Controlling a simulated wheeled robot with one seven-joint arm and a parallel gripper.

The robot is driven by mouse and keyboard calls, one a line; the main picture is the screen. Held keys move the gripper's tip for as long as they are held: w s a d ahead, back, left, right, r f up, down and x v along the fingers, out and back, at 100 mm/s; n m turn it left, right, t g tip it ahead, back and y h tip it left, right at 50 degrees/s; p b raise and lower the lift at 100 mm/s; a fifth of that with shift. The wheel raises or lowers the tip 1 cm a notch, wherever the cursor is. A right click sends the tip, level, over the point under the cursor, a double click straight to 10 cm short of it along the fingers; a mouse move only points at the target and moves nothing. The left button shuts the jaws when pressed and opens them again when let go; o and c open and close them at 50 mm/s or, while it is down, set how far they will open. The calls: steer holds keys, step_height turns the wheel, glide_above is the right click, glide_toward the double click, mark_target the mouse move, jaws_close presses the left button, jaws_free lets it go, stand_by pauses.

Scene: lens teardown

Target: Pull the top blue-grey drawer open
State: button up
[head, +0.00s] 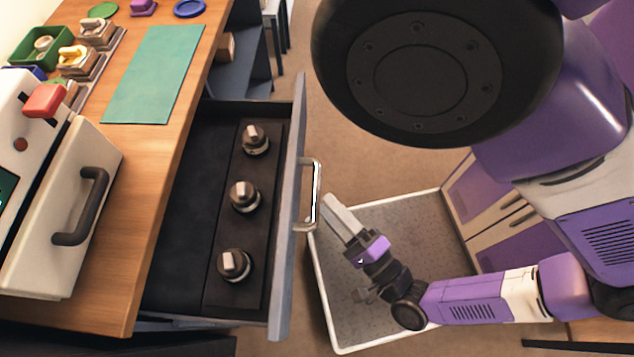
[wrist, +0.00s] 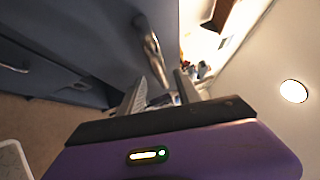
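The top blue-grey drawer (head: 288,230) is pulled out from under the wooden worktop, and its dark interior shows. Inside, a dark strip (head: 220,220) holds three metal-topped knob-like parts. The pale bar handle (head: 316,185) is on the drawer's front; it also shows in the wrist view (wrist: 152,52). My gripper (head: 335,207) is just outside the drawer front, close to the handle's near end.
The wooden worktop (head: 150,160) carries a green mat (head: 155,75), a white machine with a dark handle (head: 75,205), a green bin (head: 40,47) and small parts. Brown floor lies right of the drawer front.

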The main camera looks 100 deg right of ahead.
steer(key=shift+v, duration=1.55)
